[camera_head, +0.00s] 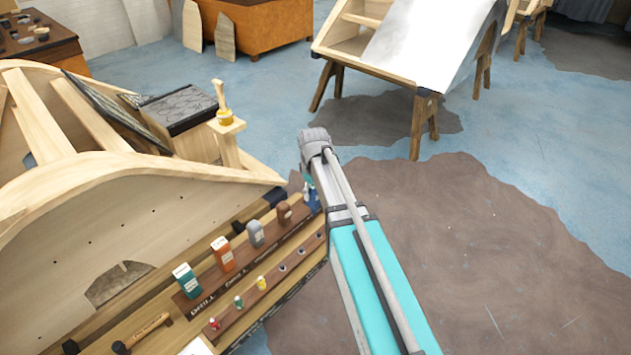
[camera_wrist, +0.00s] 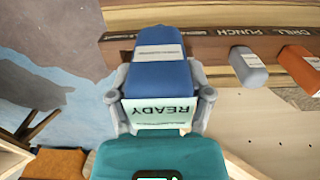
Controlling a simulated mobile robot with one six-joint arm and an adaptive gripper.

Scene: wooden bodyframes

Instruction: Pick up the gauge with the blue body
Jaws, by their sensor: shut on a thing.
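The blue gauge (camera_wrist: 160,78), with a blocky body and a white label, is in the middle of the wrist view. My gripper (camera_wrist: 159,98) has a grey finger on each side of it and is shut on it. A pale plate reading "READY" shows between the fingers. In the head view a small part of the blue gauge (camera_head: 312,197) shows at the far right end of the rack, beside my arm. My arm hides the fingers there. I cannot tell whether the gauge is clear of the rack.
A hammer (camera_head: 143,332) lies at lower left. The wooden frame (camera_head: 130,215) stands behind. Open floor lies to the right.

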